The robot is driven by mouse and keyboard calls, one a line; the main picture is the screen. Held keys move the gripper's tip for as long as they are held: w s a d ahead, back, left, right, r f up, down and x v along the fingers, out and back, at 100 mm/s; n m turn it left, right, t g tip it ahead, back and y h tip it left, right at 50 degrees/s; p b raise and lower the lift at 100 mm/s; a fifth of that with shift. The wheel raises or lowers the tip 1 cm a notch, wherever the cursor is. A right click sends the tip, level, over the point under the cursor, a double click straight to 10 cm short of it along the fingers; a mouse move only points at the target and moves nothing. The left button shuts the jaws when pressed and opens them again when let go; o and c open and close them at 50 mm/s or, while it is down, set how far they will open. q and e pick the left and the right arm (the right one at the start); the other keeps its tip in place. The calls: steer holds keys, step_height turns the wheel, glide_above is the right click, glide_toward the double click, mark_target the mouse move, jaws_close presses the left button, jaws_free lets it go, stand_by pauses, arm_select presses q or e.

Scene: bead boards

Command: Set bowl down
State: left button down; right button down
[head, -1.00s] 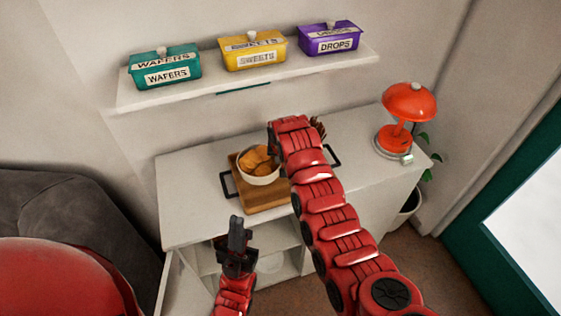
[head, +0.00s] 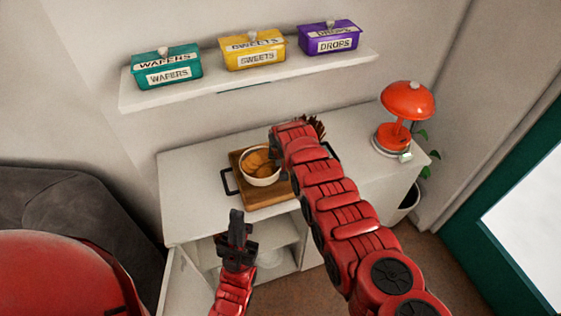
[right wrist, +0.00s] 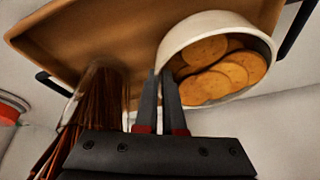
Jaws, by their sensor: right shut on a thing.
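A white bowl (head: 260,182) of round golden biscuits is at the wooden tray (head: 262,200) on the white cabinet. In the right wrist view the bowl (right wrist: 202,27) is close up, tilted in the picture, over the tray (right wrist: 130,30). My right gripper (right wrist: 165,80) is shut on the bowl's near rim; in the head view my arm hides its fingers. Whether the bowl's base touches the tray is hard to tell. My left gripper (head: 237,220) is in front of the cabinet, apart from the bowl, and its finger gap is unclear.
A glass of brown sticks (right wrist: 95,95) stands beside the bowl, left of my fingers in the wrist view. An orange lamp (head: 405,105) stands at the cabinet's right end. A wall shelf (head: 250,80) carries teal, yellow and purple tins. The cabinet's left top is clear.

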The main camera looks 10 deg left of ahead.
steer(key=shift+f+b, duration=0.15)
steer(key=shift+b, duration=0.15)
steer(key=c, duration=1)
jaws_free()
steer(key=shift+s+r+p, duration=0.1)
steer(key=shift+r+p, duration=0.65)
steer(key=shift+r, duration=0.05)
steer(key=shift+s+d+r+p, duration=0.2)
steer(key=shift+s+r+p, duration=0.15)
steer(key=shift+r, duration=0.25)
steer(key=shift+b+v, duration=1.55)
steer(key=shift+v, duration=3.2)
